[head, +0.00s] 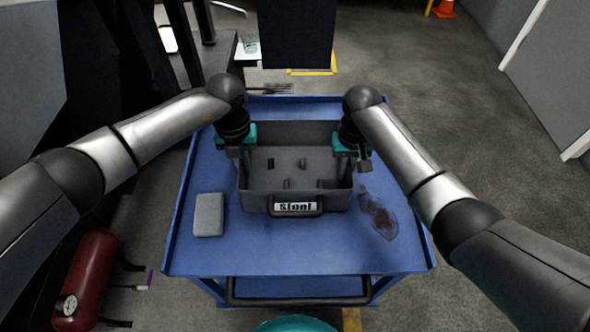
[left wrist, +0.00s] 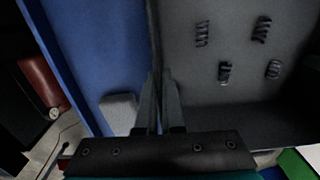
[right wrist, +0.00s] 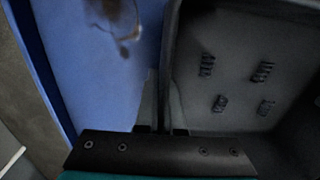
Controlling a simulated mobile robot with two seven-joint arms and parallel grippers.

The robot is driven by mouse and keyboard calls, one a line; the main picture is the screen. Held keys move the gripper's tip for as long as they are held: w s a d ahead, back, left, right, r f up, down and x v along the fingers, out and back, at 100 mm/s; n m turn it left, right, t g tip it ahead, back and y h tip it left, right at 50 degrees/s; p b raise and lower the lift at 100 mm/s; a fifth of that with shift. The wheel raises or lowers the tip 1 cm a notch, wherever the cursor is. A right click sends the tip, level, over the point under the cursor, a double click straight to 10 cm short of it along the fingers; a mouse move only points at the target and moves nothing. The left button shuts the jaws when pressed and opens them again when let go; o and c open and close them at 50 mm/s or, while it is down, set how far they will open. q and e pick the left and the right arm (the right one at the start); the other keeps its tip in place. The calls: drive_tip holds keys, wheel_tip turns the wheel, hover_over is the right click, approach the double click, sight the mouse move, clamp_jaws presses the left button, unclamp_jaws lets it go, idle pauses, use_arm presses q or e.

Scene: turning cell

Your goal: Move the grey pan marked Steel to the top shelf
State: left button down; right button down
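The grey pan (head: 258,202), with a "Steel" label (head: 295,206) on its front, is on the blue cart top. Several small dark coiled parts (head: 302,164) lie inside it; they also show in the left wrist view (left wrist: 261,30) and the right wrist view (right wrist: 262,71). My left gripper (head: 243,162) is at the pan's left wall, with its fingers (left wrist: 161,85) close on either side of that wall. My right gripper (head: 346,165) is at the right wall, its fingers (right wrist: 162,85) likewise pinching it. The top shelf is not clearly identifiable.
A grey block (head: 209,214) lies on the blue cart (head: 280,255) left of the pan. A red cylinder (head: 88,275) stands at lower left. Dark machinery (head: 110,80) rises at left. Floor is clear on the right.

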use_arm(q)
drive_tip(key=shift+r, duration=0.15)
use_arm(e)
drive_tip(key=shift+r, duration=0.2)
